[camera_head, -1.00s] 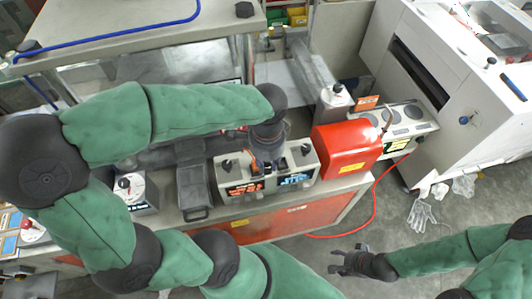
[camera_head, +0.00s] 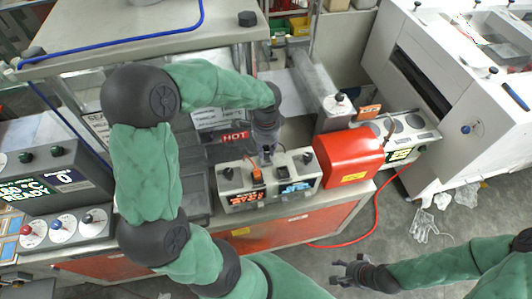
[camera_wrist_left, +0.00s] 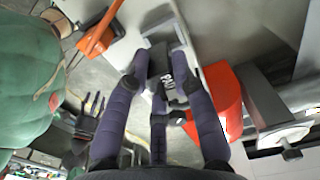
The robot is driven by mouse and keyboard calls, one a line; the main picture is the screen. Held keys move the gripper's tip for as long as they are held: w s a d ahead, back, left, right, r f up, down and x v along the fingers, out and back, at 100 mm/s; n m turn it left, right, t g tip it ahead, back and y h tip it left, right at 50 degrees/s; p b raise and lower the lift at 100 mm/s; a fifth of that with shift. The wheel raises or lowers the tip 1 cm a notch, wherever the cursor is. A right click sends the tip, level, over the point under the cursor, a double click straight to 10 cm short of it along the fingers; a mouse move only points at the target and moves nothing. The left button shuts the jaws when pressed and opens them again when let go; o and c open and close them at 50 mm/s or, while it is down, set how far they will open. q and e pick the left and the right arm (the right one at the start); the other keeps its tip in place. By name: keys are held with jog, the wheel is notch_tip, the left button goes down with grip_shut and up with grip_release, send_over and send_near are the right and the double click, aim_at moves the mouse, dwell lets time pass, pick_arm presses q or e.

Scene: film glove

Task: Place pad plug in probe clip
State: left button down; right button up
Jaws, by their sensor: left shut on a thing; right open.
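My left gripper (camera_head: 267,153) points down over the grey instrument box (camera_head: 240,187) with two lit displays. In the left wrist view its purple fingers (camera_wrist_left: 160,62) close around a small dark grey piece (camera_wrist_left: 159,75), which may be the pad plug; its far end is unclear. An orange piece (camera_head: 257,174) stands on the box just left of the fingers; it may be the probe clip. A long orange piece also shows at upper left in the left wrist view (camera_wrist_left: 98,36). My right gripper (camera_head: 348,272) is open and empty above the floor at lower right.
A red housing (camera_head: 346,156) stands close to the box's right side. A control unit with knobs (camera_head: 62,190) is at left. A red cable (camera_head: 373,220) hangs to the floor.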

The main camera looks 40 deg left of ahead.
aim_at(266, 154)
pick_arm(q)
jog(key=shift+w+a+f, duration=0.2)
jog(key=shift+f, duration=1.65)
jog(key=shift+f, duration=0.15)
jog(key=c, duration=1)
grip_release()
jog(key=shift+c, duration=0.2)
notch_tip(266, 154, up, 12)
jog(key=shift+r+p, duration=0.15)
jog(key=shift+p, duration=0.2)
